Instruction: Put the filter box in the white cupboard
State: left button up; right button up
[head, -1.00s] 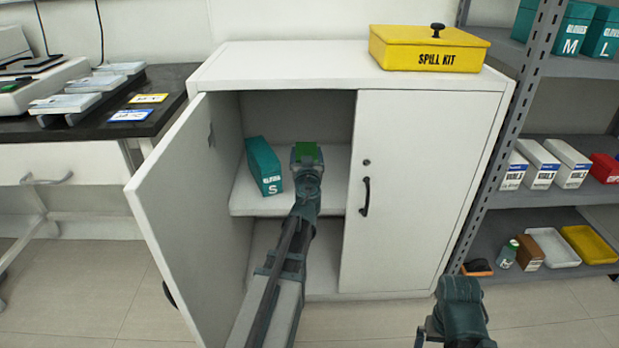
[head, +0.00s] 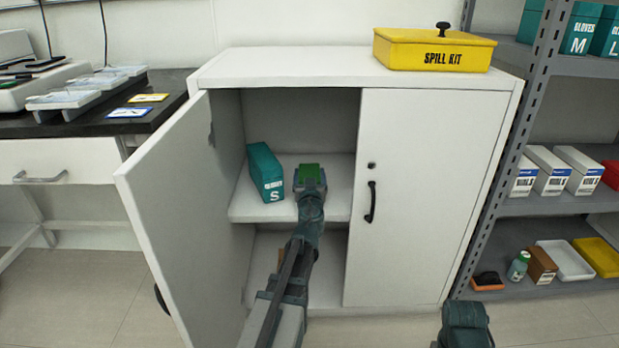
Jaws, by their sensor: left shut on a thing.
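The white cupboard (head: 430,200) stands in the middle, its left door swung open and its right door shut. My left gripper (head: 310,178) reaches inside, over the upper shelf (head: 338,205). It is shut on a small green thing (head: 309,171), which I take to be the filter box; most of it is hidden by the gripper. Whether it touches the shelf I cannot tell. A teal box marked S (head: 265,172) stands on the same shelf, just left of the gripper. Only a dark part of my right arm shows at the bottom edge; its jaws are out of view.
The open door (head: 175,215) stands left of my left arm. A yellow spill kit (head: 434,50) sits on the cupboard top. A grey rack (head: 545,205) with boxes stands at right, a dark bench (head: 150,118) at left.

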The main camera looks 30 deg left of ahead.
pick_arm(q)
jog(key=shift+f, duration=0.15)
jog(key=o, duration=1.3)
jog(key=shift+c, duration=0.2)
pick_arm(e)
jog(key=shift+f, duration=0.15)
pick_arm(q)
jog(key=shift+r, duration=0.2)
